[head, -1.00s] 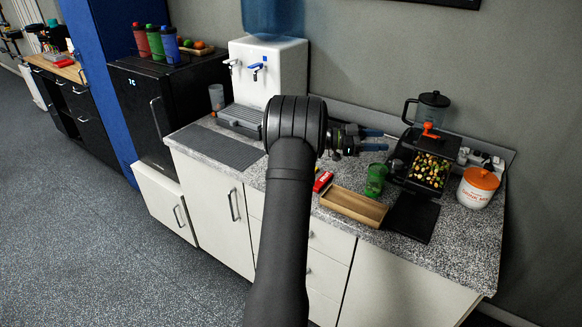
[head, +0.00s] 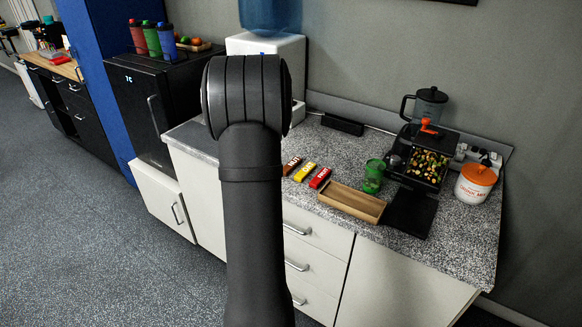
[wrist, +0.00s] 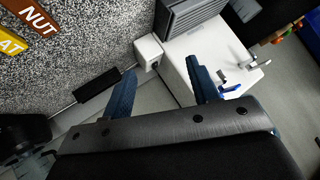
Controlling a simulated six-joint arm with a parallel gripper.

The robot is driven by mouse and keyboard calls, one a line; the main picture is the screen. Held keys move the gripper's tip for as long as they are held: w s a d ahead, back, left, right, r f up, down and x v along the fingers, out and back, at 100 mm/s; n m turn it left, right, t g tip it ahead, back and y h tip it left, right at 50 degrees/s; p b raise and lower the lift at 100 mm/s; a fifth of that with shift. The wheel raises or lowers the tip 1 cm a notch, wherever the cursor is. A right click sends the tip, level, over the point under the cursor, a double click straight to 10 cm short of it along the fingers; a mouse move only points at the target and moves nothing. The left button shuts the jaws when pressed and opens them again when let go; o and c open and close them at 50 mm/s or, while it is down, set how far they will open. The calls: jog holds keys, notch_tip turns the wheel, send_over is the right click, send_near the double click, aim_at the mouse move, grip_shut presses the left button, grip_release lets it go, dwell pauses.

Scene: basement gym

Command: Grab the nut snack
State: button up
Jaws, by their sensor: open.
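The nut snack is a brown bar (head: 291,165) lying on the speckled countertop, at the left end of a row of three bars. In the wrist view it shows at the top left corner with the word NUT (wrist: 38,17) on it. A yellow bar (head: 305,172) and a red bar (head: 320,178) lie to its right in the head view. My gripper (wrist: 161,66) is open and empty, its two blue fingers apart. It points toward the water dispenser side, away from the bar. In the head view my arm hides the gripper.
A wooden tray (head: 345,209), a green cup (head: 373,177), a black mat (head: 408,222) and a bin of mixed pieces (head: 428,166) stand right of the bars. The white water dispenser (head: 292,48) is partly behind my arm. A black box (head: 342,124) lies by the wall.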

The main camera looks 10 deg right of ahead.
jog(key=s+f+g, duration=0.2)
jog(key=s+g, duration=0.1)
jog(key=s, duration=0.3)
jog(key=m+g+h, duration=0.2)
jog(key=g+h, duration=0.1)
send_near(295, 162)
jog(key=shift+s+a+f, duration=0.1)
jog(key=shift+a+f, duration=0.1)
jog(key=shift+f, duration=0.35)
jog(key=shift+s+a+f, duration=0.1)
jog(key=shift+a+f, duration=0.1)
jog(key=shift+f, duration=0.35)
jog(key=shift+x, duration=2.8)
jog(key=shift+w+a, duration=0.1)
jog(key=shift+a, duration=0.05)
jog(key=shift+c, duration=0.4)
jog(key=c, duration=1)
